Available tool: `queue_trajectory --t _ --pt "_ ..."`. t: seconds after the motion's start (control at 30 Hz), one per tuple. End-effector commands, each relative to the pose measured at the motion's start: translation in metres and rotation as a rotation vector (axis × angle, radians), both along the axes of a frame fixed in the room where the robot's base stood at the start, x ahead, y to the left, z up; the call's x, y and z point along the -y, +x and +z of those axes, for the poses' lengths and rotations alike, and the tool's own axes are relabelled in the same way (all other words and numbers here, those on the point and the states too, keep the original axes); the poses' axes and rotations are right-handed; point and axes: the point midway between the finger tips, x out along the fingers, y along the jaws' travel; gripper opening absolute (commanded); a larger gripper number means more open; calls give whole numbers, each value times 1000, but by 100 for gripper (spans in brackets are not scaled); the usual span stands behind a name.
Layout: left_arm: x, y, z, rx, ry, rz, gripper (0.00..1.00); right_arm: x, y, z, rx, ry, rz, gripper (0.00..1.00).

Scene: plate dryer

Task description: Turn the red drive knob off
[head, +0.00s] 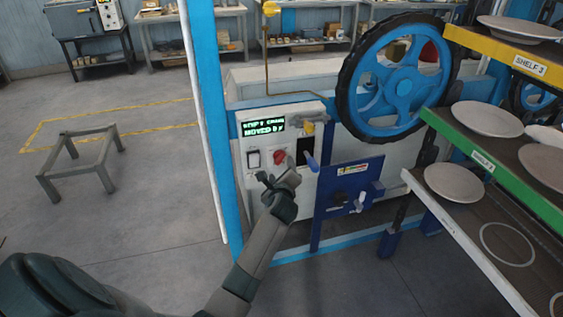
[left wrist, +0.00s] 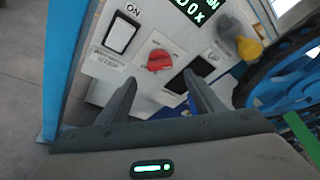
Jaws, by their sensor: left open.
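The red drive knob (head: 280,157) is on the white control panel (head: 243,174) in the head view. In the left wrist view the red knob (left wrist: 159,60) shows above the gap between my fingers, its bar lying roughly level across that picture. My left gripper (head: 278,180) is open and empty, just in front of the panel and a little below the knob. In the left wrist view its two fingers (left wrist: 160,98) stand on either side below the knob, apart from it. My right gripper is in neither view.
A white rocker switch (left wrist: 122,34) labelled ON sits left of the knob. A green-lit display (head: 263,127) is above. A large blue wheel (head: 403,86) and plate shelves stand further right.

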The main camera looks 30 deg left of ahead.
Motion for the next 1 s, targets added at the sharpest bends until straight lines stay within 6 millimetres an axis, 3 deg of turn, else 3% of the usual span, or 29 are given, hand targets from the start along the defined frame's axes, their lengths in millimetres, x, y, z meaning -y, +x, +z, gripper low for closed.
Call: queue_trajectory --t 0.5,1.0 --pt "-33 51 -16 1 -1 0 61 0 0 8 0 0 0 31" --pt "-37 57 -19 0 -1 -1 61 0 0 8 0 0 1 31"
